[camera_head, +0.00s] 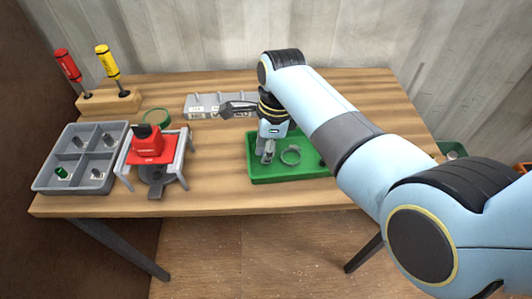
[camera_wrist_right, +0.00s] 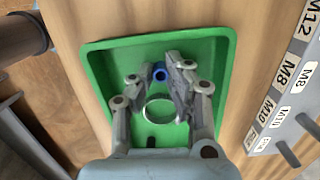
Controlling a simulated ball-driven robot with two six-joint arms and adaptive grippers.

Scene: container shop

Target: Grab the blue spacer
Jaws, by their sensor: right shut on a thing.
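The blue spacer (camera_wrist_right: 160,74) is a small blue ring, seen in the right wrist view between the fingertips of my right gripper (camera_wrist_right: 158,76). The gripper is shut on it, over the green tray (camera_wrist_right: 228,60). In the head view my right gripper (camera_head: 268,155) points down into the left part of the green tray (camera_head: 290,179), and the spacer is hidden there. My left gripper is not in view.
A grey labelled rack (camera_head: 203,99) stands behind the tray. To the left are a red device on a grey stand (camera_head: 148,147), a grey compartment box (camera_head: 97,187), a green ring (camera_head: 156,116) and a wooden block (camera_head: 108,104) with two screwdrivers. Bare wood (camera_head: 215,165) lies left of the tray.

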